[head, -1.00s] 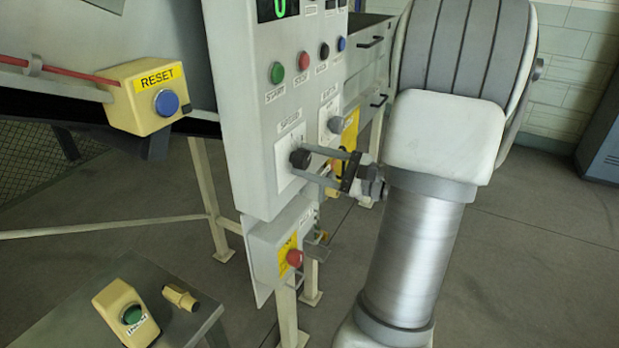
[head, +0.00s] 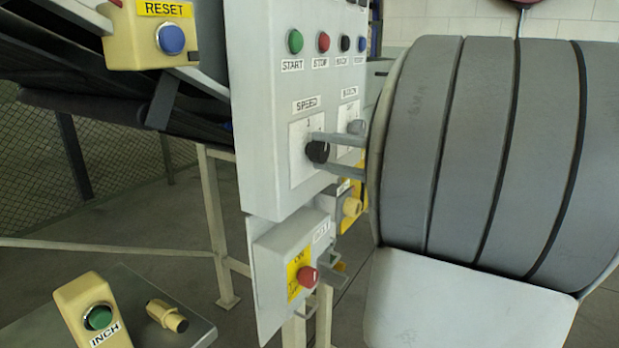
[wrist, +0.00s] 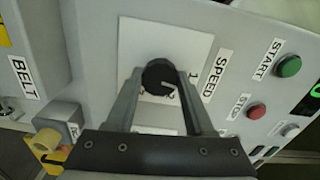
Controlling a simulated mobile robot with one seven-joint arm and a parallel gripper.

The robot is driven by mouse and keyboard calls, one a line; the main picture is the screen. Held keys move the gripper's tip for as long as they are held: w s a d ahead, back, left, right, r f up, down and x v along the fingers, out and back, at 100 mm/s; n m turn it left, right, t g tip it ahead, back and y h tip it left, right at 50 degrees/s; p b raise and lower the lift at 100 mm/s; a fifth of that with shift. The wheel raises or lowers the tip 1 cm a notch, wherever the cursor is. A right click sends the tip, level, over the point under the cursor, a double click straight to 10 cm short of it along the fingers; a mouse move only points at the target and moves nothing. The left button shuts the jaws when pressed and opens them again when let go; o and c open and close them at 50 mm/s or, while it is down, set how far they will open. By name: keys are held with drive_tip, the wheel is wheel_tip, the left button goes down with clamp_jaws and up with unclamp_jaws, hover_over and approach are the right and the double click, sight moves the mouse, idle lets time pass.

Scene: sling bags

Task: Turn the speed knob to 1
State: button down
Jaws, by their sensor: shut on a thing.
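The speed knob (head: 317,151) is a round black knob on a white plate (head: 305,174) under the SPEED label, on the grey control panel. My gripper (head: 322,152) is shut on it, one finger above and one below in the head view. In the wrist view, the knob (wrist: 158,74) sits between the two grey fingertips of my gripper (wrist: 160,80). A pale pointer line shows on its face, slanting towards the lower right. A "1" (wrist: 194,76) is printed beside the knob near the SPEED label (wrist: 215,76). Part of the dial is hidden by the fingers.
A second knob (head: 357,127) sits close to the right on the panel. Green START (head: 295,41) and red STOP (head: 323,42) buttons are above. A red button (head: 308,276) on a yellow plate is below. My arm blocks the right side.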

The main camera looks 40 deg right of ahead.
drive_tip(key=shift+f+n+b, duration=0.1)
drive_tip(key=shift+n+b, duration=0.8)
drive_tip(key=shift+b, duration=0.5)
drive_tip(key=shift+c, duration=1.4)
unclamp_jaws()
drive_tip(key=shift+s, duration=0.1)
drive_tip(key=p+v, duration=0.3)
drive_tip(key=v, duration=1.4)
drive_tip(key=shift+s, duration=0.15)
